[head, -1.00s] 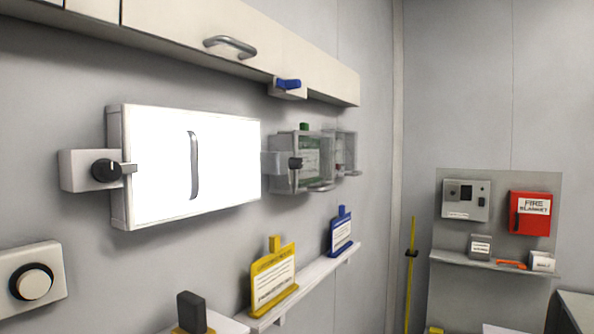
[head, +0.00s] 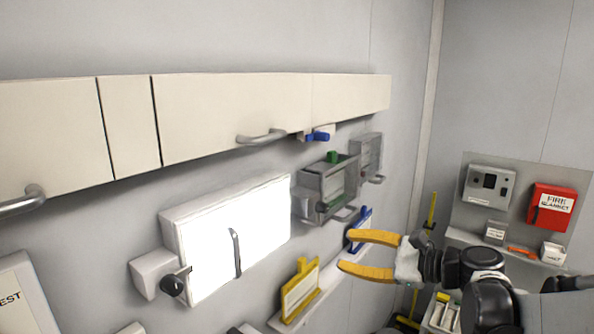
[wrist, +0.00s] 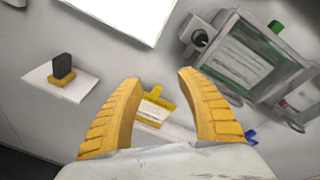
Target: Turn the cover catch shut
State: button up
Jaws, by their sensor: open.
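My gripper (head: 345,250) is open and empty, its two yellow fingers pointing left in front of the wall. A clear-covered grey box (head: 309,182) with a green item inside stands to its upper left. It has a dark-knobbed catch (head: 322,207), which shows as a black round knob in the wrist view (wrist: 200,38), apart from my fingers. Farther left is a bright white panel (head: 205,255) with a vertical handle. A dark knob catch (head: 172,284) on a white block sits at its left edge, its short arm reaching toward the panel. I cannot tell whether either catch is fully turned.
Cabinets (head: 220,115) with a blue latch (head: 320,136) run above. A yellow tag (head: 300,291) and a blue tag (head: 361,228) stand on a ledge below. A red fire blanket box (head: 551,208) hangs far right. The wall around the fingers projects little.

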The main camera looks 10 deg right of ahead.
aim_at(327, 209)
jog(key=w+d+r+m+t+y+p, duration=0.1)
jog(key=w+d+r+m+t+p, duration=0.1)
jog(key=d+r, duration=0.3)
jog(key=x, duration=0.3)
jog(key=p+x, duration=0.1)
jog(key=x, duration=0.3)
jog(key=s+a+r+p+x, duration=0.1)
jog(key=x, duration=0.3)
jog(key=shift+w+a, duration=0.15)
grip_shut()
